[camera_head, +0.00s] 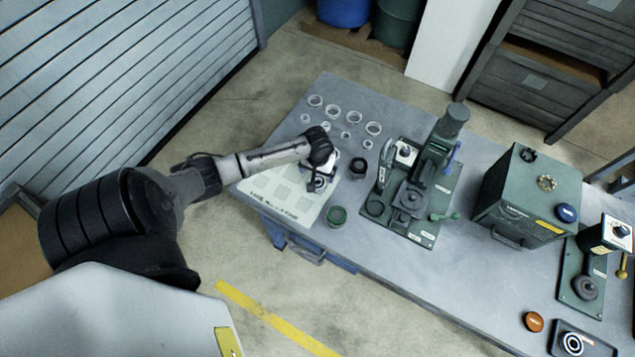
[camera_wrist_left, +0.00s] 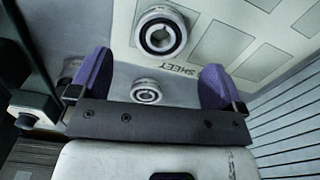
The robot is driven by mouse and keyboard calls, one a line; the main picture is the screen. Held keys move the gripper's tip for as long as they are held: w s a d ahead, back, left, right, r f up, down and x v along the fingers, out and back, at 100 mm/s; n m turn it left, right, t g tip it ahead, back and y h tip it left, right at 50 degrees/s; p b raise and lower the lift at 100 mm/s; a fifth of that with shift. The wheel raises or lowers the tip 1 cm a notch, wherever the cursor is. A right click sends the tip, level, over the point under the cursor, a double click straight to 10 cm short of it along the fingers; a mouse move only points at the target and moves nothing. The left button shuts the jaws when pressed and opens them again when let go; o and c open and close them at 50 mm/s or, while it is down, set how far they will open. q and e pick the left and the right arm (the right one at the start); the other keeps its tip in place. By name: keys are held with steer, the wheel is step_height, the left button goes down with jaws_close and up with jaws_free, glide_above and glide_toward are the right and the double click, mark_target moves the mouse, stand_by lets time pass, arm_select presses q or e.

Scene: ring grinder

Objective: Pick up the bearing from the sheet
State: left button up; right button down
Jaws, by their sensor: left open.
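The sheet (camera_head: 262,184) is a pale board with grey squares at the left end of the table; it also shows in the left wrist view (camera_wrist_left: 268,20). A bearing (camera_wrist_left: 161,32), a metal ring with a dark bore, lies on the sheet in the left wrist view, ahead of the fingertips. Another ring-shaped part (camera_wrist_left: 146,91) shows between the fingers, nearer the palm and off the printed squares. My left gripper (camera_head: 319,184) is over the sheet, open, its purple pads (camera_wrist_left: 157,72) apart with nothing gripped. In the head view it hides part of the sheet. My right gripper is out of view.
Several loose rings (camera_head: 373,128) lie on the table behind the sheet. A black cylinder (camera_head: 358,167) and a green round part (camera_head: 337,216) stand close by. A green press (camera_head: 424,180) and a green box (camera_head: 527,195) occupy the table to the right.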

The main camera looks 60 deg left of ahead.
mark_target(317, 184)
arm_select(q)
steer(key=shift+s+f, duration=0.1)
steer(key=shift+f, duration=2.65)
steer(key=shift+c, duration=0.3)
steer(key=c, duration=1.1)
